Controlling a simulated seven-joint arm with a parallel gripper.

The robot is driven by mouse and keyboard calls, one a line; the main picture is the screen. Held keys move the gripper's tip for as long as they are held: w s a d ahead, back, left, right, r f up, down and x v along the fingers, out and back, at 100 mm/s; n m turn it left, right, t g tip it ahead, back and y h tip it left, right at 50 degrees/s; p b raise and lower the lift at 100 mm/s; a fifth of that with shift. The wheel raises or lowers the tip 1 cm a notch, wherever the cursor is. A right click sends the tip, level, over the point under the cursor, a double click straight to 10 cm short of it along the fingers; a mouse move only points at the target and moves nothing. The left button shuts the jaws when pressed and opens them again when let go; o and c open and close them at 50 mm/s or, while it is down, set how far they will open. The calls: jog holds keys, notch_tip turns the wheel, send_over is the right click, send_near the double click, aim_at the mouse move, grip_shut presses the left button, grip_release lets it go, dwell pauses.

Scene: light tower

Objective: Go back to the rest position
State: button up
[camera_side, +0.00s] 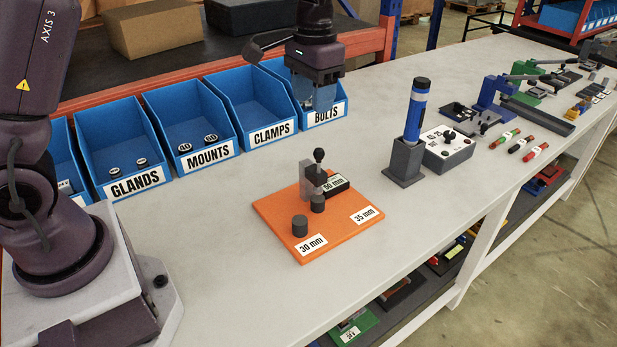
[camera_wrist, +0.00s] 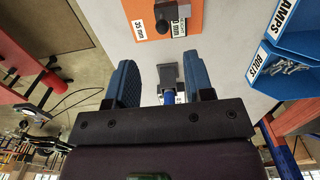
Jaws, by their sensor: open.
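My gripper (camera_side: 313,98) hangs over the bench in the side view, in front of the BOLTS bin in the picture. In the wrist view my gripper (camera_wrist: 160,80) has its two blue fingers wide apart with nothing held between them. The orange board (camera_side: 275,213) lies on the bench below and in front, with labels, two dark cylinders and a small grey block with a black knob. Part of the orange board (camera_wrist: 180,20) shows at the top of the wrist view.
Blue bins (camera_side: 120,130) with labels stand in a row along the back. Fixtures fill the far right. The bench front is clear.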

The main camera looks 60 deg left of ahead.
jog(key=s+d+r+t, duration=0.1)
jog(key=s+r+t, duration=0.2)
jog(key=s, duration=0.8)
jog(key=s+r+t, duration=0.2)
jog(key=s+r, duration=0.3)
jog(key=s, duration=0.7)
jog(key=shift+d+r+t, duration=0.3)
jog(key=shift+d+t, duration=0.05)
jog(key=shift+t, duration=0.05)
